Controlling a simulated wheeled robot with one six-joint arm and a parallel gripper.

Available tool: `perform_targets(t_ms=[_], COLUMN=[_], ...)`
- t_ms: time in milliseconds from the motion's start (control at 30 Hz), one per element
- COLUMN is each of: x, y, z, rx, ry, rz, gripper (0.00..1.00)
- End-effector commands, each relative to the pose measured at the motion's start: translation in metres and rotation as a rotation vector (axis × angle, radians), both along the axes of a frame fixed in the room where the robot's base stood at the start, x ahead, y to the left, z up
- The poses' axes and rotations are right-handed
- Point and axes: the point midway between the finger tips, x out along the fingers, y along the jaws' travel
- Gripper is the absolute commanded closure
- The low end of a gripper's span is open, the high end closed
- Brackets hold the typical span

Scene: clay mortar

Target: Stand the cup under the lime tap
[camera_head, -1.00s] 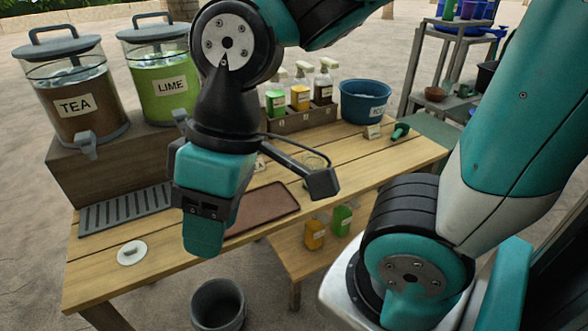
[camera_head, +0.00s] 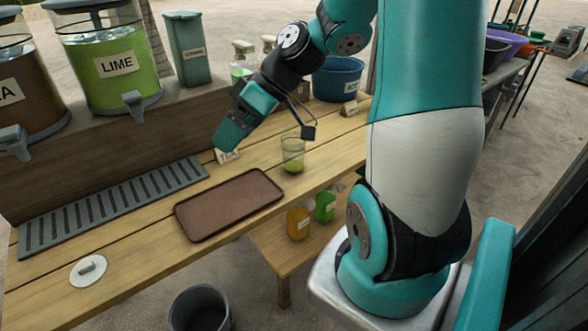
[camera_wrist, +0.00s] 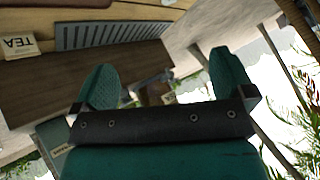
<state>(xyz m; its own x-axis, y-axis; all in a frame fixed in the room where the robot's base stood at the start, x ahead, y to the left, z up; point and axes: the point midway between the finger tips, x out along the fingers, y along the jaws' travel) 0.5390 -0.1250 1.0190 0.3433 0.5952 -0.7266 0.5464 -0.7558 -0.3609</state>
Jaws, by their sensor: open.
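A clear cup (camera_head: 293,153) with a little green in its bottom stands upright on the table, right of the brown tray. The lime dispenser (camera_head: 108,65) holds green liquid and stands on the raised wooden shelf; its grey tap (camera_head: 133,103) points toward the table. A slotted drip grate (camera_head: 115,208) lies below the dispensers and also shows in the wrist view (camera_wrist: 115,33). My gripper (camera_head: 228,140) is in the air behind and left of the cup, near the TEA card. In the wrist view its fingers (camera_wrist: 165,80) are apart with nothing held between them.
A brown tray (camera_head: 230,204) lies between the grate and the cup. A TEA card (camera_head: 228,156) stands at the back of the table. A white lid (camera_head: 88,271) lies at the front left. The tea dispenser (camera_head: 22,90) is at far left, a blue tub (camera_head: 337,78) at the back right.

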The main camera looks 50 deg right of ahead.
Motion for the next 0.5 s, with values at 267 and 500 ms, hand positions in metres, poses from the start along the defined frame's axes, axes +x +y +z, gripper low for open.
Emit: perform_targets(t_ms=[267,500], x=[-0.022,-0.077], y=[-0.178,-0.264], z=[-0.078,-0.107], rx=[0.017,-0.092], ry=[-0.381,-0.598], rz=[-0.318,-0.513], gripper=[0.0,0.0])
